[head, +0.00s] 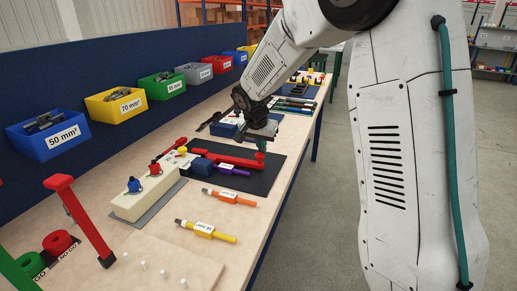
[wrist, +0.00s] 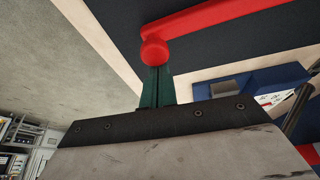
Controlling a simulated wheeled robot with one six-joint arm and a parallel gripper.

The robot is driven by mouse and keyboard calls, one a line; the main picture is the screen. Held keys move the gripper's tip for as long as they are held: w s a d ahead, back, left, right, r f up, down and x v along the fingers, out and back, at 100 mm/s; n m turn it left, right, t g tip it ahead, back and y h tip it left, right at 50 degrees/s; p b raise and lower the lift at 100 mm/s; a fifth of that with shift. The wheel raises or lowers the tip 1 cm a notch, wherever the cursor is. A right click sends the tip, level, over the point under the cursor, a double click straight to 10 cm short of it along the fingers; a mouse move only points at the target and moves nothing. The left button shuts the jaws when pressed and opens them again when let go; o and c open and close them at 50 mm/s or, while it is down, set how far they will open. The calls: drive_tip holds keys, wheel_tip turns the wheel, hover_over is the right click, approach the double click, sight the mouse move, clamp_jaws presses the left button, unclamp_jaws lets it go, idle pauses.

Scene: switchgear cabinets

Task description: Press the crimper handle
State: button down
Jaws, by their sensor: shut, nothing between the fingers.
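The crimper handle (head: 236,160) is a long red bar lying low over a dark mat (head: 262,180) on the bench. In the wrist view the red handle (wrist: 220,17) runs to the upper right and ends in a round red knob (wrist: 154,52). My gripper (head: 261,146) points down at the handle's right end. Its green fingers (wrist: 157,86) are together and empty, with their tips at the knob. I cannot tell whether they touch it. A blue block (head: 202,166) sits at the handle's left end.
Purple, orange (head: 229,197) and yellow (head: 206,231) cable pieces lie in front. A beige box (head: 148,197) with coloured knobs stands at left. A red upright lever (head: 80,220) is nearer. Labelled bins (head: 46,135) line the blue back panel. The floor at right is clear.

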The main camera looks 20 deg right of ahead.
wheel_tip(320, 180, up, 10)
drive_tip(key=s, duration=0.1)
drive_tip(key=shift+a, duration=0.25)
drive_tip(key=shift+s+f, duration=0.1)
drive_tip(key=shift+s, duration=0.05)
idle(0.8)
drive_tip(key=s+a+n+y, duration=0.1)
drive_tip(key=s+n, duration=0.2)
drive_tip(key=s, duration=0.9)
drive_tip(key=s+a+n+y, duration=0.1)
drive_tip(key=s+a+n, duration=0.1)
drive_tip(key=s, duration=1.1)
drive_tip(key=s+a+n+g+y, duration=0.1)
drive_tip(key=s+n, duration=0.3)
drive_tip(key=s, duration=0.9)
drive_tip(key=shift+a+r+n, duration=0.3)
drive_tip(key=shift+a+r, duration=0.15)
drive_tip(key=shift+a, duration=0.15)
